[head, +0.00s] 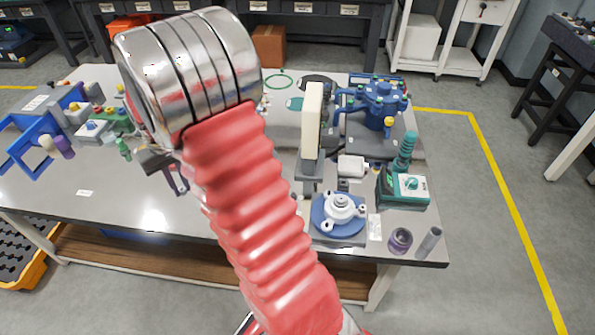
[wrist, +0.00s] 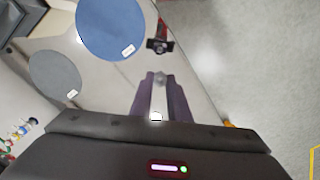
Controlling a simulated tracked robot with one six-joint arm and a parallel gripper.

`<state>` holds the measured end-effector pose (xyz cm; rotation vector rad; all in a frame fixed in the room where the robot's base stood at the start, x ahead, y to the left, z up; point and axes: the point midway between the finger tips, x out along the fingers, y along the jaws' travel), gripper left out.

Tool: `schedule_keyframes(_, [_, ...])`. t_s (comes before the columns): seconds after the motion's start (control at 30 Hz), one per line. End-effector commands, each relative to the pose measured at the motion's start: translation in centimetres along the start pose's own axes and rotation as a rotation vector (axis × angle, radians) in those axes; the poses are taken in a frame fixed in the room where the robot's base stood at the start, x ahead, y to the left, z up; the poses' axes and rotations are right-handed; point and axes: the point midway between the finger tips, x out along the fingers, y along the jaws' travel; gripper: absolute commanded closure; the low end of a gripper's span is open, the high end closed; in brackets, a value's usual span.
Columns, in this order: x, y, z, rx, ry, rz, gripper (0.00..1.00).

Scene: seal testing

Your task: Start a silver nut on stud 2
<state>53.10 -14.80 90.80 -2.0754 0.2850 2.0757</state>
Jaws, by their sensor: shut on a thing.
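My gripper (wrist: 159,84) has its two purple fingers close together in the wrist view. A small silver piece, apparently a nut (wrist: 160,78), is between their tips. In the head view my gripper (head: 178,181) is partly hidden behind my red arm, over the left half of the bench, and the nut cannot be made out. A pale flanged housing (head: 339,206) with small bolt-like parts around its rim sits on a blue round base at the bench's front right, well to the right of my gripper. No stud number is readable, so I cannot tell which is stud 2.
The bench (head: 130,205) is clear at its front left. A blue frame fixture (head: 35,135) stands at the left. A green device (head: 405,187), a purple cup (head: 400,240) and a grey cylinder (head: 429,243) are at the right. A blue disc (wrist: 110,28) shows in the wrist view.

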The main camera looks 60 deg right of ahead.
Motion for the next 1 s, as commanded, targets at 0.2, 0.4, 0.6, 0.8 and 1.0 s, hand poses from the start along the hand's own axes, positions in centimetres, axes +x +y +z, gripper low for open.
schedule_keyframes(0.2, [0.4, 8.0, 1.6, 0.15, -0.001, 0.0, 1.0])
schedule_keyframes(0.4, [0.8, 14.6, 4.0, 0.279, 0.0, 0.0, 1.0])
schedule_keyframes(0.6, [1.1, 20.6, 7.3, 0.409, -0.001, 0.0, 1.0])
schedule_keyframes(0.8, [1.5, 26.1, 11.2, 0.539, 0.0, 0.0, 1.0])
schedule_keyframes(1.0, [1.8, 30.9, 15.8, 0.668, -0.001, 0.0, 1.0])
